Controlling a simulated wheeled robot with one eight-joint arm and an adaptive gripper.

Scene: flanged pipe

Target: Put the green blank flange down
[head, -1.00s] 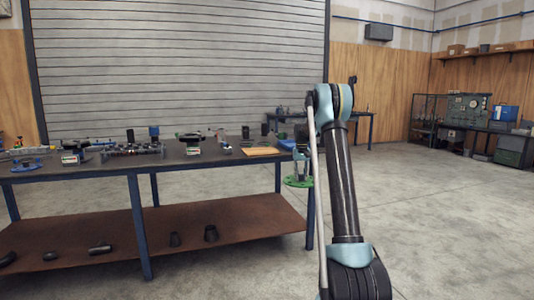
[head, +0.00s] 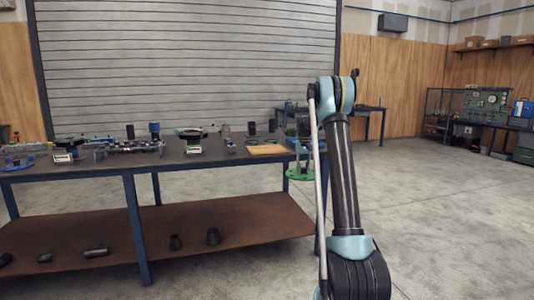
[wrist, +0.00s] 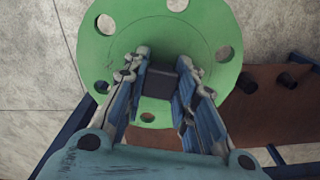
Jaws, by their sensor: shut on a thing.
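The green blank flange (wrist: 195,45) is a round disc with several bolt holes and a dark block-like part at its middle. My gripper (wrist: 162,85) is shut on that middle part in the wrist view. In the head view the flange (head: 299,174) hangs level below my gripper (head: 303,148), beside the right end of the workbench. It is held in the air over the floor side of the bench edge. My arm hides part of the flange's right side.
The workbench (head: 200,156) carries a wooden board (head: 266,149) near its right end, with pipe parts and fixtures further left. Its brown lower shelf (head: 190,225) holds several dark fittings. A second table (head: 371,110) stands behind. Open concrete floor lies to the right.

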